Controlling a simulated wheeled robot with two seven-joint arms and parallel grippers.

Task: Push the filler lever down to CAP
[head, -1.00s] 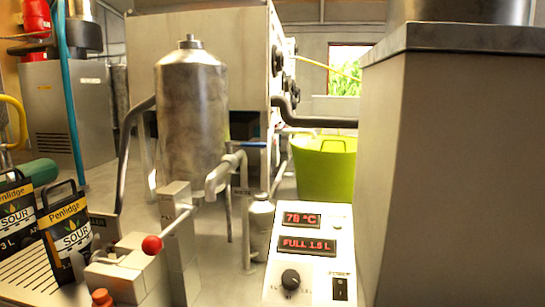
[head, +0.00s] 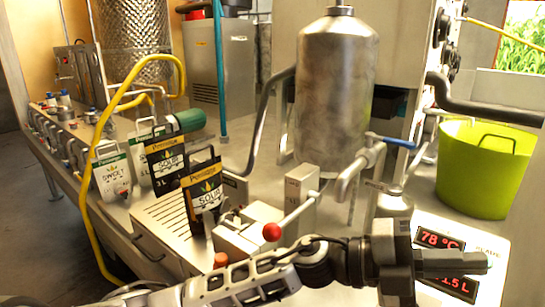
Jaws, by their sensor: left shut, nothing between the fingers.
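The filler lever (head: 297,215) is a thin metal rod with a red ball knob (head: 272,232). It slopes down to the left from an upright metal post (head: 301,186) on the filler. I cannot read a CAP mark. My left gripper (head: 485,262) is shut and empty, pointing right. In the picture it lies to the right of the red knob and a little lower, apart from it, in front of the display panel. My left forearm crosses below the lever. My right gripper is not in view.
A display panel (head: 505,245) reads 78 °C, partly hidden by my gripper. A steel tank (head: 335,90) stands behind the lever. Labelled pouches (head: 168,163) stand left by a slatted tray (head: 165,218). A green tub (head: 480,170) is at right. A yellow hose (head: 88,190) hangs at left.

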